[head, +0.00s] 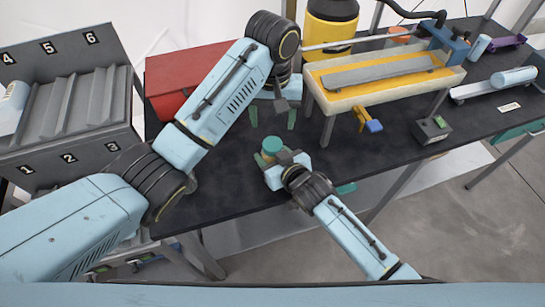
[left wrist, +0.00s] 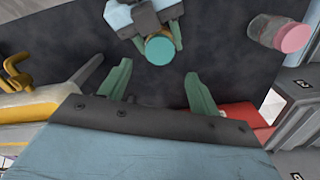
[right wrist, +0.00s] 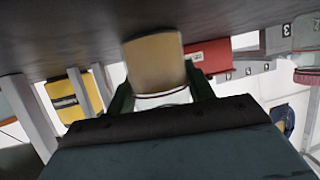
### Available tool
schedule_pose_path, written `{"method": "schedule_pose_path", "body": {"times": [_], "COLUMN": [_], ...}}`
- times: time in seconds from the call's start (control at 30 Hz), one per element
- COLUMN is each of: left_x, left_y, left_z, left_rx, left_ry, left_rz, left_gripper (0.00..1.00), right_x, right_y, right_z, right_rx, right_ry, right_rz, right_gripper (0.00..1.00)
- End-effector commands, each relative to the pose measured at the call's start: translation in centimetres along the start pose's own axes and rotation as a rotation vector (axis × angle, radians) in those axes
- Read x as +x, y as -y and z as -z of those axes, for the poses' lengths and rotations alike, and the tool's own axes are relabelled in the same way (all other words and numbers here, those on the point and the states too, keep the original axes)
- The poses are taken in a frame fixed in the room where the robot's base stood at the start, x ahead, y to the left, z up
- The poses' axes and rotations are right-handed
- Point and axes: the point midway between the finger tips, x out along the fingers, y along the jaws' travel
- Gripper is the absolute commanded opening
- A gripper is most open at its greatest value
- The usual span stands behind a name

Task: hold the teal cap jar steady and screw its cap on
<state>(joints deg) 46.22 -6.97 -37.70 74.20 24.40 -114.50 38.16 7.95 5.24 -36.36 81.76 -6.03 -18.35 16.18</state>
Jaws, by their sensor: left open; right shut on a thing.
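The jar's teal cap (head: 272,145) shows from above near the table's front edge; it also shows in the left wrist view (left wrist: 160,51). In the right wrist view the jar body (right wrist: 155,62) is tan with a clear band, and the cap is hidden there. My right gripper (head: 272,159) is shut on the jar from the front, its fingers around the body. My left gripper (head: 272,117) is open and empty, fingers pointing down, behind and above the cap, apart from it. I cannot tell how the cap sits on the jar's rim.
A red box (head: 175,75) and a numbered rack (head: 75,100) are at left. A cream-framed yellow tray (head: 385,80) on legs stands behind right, with a small black box (head: 431,130) beside it.

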Motion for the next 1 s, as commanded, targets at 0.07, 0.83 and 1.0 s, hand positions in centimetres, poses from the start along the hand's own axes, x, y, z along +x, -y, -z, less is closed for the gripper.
{"method": "schedule_pose_path", "body": {"times": [0.07,0.83,1.0], "left_x": [0.0,6.8,7.9], "left_y": [0.0,0.0,0.0], "left_z": [0.0,0.0,0.0], "left_rx": [-0.004,0.000,-0.001], "left_ry": [0.000,0.002,0.000], "left_rz": [0.001,0.003,0.002], "left_gripper": [0.63,0.63,0.63], "right_x": [0.0,0.0,0.0], "right_y": [0.0,0.0,0.0], "right_z": [-0.1,-0.1,-0.1], "right_rx": [0.000,0.001,0.001], "right_ry": [0.003,0.002,0.002], "right_rz": [-0.001,0.000,0.000], "right_gripper": [0.00,0.00,0.00]}}
